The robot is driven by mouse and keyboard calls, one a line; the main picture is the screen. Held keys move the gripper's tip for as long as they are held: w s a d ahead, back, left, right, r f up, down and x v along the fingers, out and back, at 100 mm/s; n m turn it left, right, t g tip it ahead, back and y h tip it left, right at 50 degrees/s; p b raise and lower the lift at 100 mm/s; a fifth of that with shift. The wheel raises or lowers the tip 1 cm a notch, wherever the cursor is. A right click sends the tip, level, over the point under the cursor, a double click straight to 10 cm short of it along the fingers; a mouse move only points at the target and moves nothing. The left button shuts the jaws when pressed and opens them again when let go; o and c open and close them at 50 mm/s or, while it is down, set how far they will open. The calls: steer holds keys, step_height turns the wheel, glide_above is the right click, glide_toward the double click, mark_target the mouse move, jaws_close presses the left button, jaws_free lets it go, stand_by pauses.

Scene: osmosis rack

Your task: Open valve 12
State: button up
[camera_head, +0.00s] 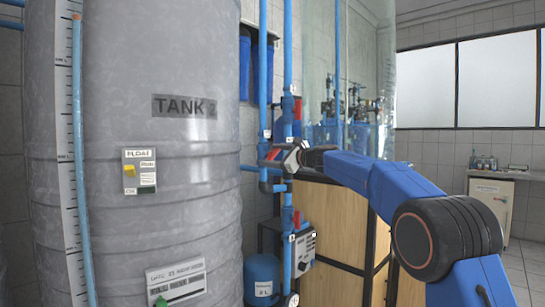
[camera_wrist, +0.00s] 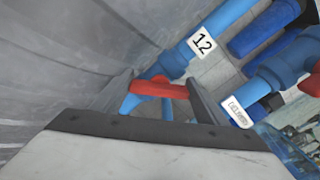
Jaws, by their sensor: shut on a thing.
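Valve 12's red handle (camera_wrist: 158,89) sits between the two fingers of my gripper (camera_wrist: 163,92) in the wrist view, and the gripper is shut on it. The white label "12" (camera_wrist: 201,43) is on the blue pipe just beyond the handle. In the head view my gripper (camera_head: 284,156) is at the blue pipework right of the tank, and a bit of the red handle (camera_head: 271,154) shows at its tip. The rest of the valve is mostly hidden by the gripper.
A grey tank (camera_head: 185,60) marked "TANK 2" stands close on the left. Another red-handled valve (camera_head: 297,219) is lower on the pipe. A second blue pipe with a label (camera_wrist: 238,112) runs right of the fingers. A wooden cabinet (camera_head: 330,215) stands below my arm.

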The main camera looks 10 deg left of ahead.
steer(key=shift+f, duration=0.1)
stand_by(0.3)
steer(key=o, duration=1)
steer(key=shift+o, duration=0.2)
steer(key=shift+d, duration=0.1)
steer(key=v, duration=1.7)
steer(key=shift+s+d, duration=0.1)
steer(key=shift+s, duration=0.05)
steer(key=shift+c, duration=0.2)
